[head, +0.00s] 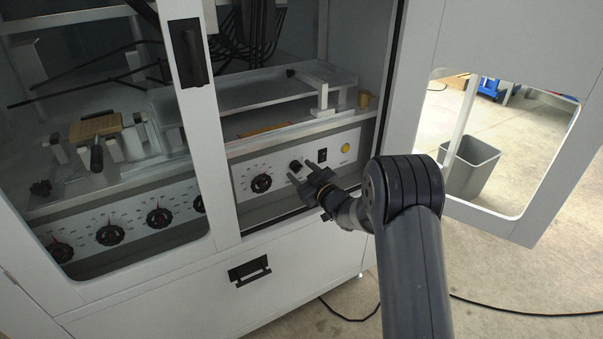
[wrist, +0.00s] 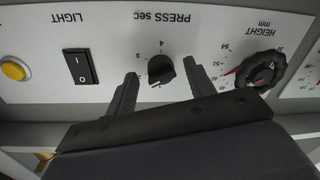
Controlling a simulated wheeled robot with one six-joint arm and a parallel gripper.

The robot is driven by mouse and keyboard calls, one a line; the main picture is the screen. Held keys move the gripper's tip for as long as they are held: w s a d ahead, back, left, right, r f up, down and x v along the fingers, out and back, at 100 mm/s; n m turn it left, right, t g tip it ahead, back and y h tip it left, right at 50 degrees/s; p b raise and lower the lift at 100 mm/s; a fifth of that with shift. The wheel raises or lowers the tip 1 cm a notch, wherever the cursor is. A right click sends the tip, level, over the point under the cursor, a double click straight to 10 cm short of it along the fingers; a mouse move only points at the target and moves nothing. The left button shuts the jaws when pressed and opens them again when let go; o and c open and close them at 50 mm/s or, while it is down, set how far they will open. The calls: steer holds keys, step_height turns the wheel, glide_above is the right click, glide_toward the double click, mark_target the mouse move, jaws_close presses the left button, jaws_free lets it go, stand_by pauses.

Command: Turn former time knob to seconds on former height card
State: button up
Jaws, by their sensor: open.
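The time knob (wrist: 161,70) is a small black knob marked "PRESS sec", upside down in the wrist view, with the numbers 3 and 4 beside it. In the head view the time knob (head: 295,166) is on the white control panel, partly hidden by my gripper. My gripper (head: 302,174) is open in front of the panel. In the wrist view its fingers (wrist: 160,77) stand on either side of the knob; I cannot tell whether they touch it. No height card can be made out in either view.
A larger black HEIGHT dial (wrist: 261,71) with a red pointer sits close beside the right finger in the wrist view. A black LIGHT rocker switch (wrist: 81,67) and a yellow button (wrist: 14,70) are on the other side. The open cabinet door (head: 510,110) stands right of my arm.

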steer(key=shift+w+a, duration=0.2)
steer(key=shift+c, duration=0.4)
steer(key=c, duration=0.9)
steer(key=shift+o, duration=0.2)
steer(key=shift+b, duration=0.3)
